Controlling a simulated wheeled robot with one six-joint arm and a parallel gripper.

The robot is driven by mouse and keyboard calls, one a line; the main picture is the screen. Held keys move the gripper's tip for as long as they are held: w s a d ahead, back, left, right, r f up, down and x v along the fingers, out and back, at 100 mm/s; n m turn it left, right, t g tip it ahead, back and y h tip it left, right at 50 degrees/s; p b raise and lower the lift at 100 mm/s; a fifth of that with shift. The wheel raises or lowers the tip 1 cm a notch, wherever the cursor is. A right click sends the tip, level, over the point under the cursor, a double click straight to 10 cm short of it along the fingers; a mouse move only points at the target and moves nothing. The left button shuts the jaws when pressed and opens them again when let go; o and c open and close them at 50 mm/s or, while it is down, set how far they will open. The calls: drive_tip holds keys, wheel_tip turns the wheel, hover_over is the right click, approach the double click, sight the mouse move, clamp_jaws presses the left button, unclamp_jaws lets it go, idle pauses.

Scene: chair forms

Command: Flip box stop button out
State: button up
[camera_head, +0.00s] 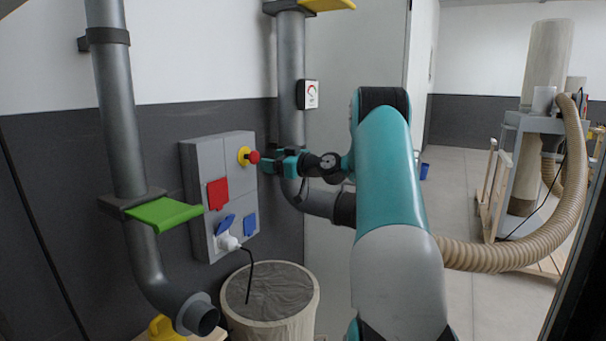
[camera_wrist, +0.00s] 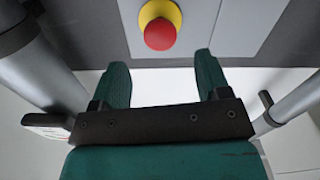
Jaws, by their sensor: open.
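The stop button is a red knob (camera_head: 254,157) on a yellow collar, on the upper right part of the grey wall box (camera_head: 228,147). In the wrist view the red button (camera_wrist: 160,33) shows at the top centre, beyond the fingertips and roughly centred between them. My gripper (camera_head: 265,160) reaches in from the right, close to the button. In the wrist view my gripper (camera_wrist: 163,75) is open, with a green finger on each side and nothing between them. I cannot tell whether a fingertip touches the button.
The box carries a red cover (camera_head: 217,194), blue sockets (camera_head: 250,223) and a white plug (camera_head: 228,242) with a black cable. Grey pipes (camera_head: 118,120) (camera_head: 291,80) stand on both sides. A green gate handle (camera_head: 165,212) juts out at left. A round bin (camera_head: 270,300) stands below.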

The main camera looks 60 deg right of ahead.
drive_tip(key=s+b, duration=0.4)
drive_tip(key=s, duration=0.7)
drive_tip(key=shift+s+d, duration=0.2)
drive_tip(key=shift+d, duration=0.25)
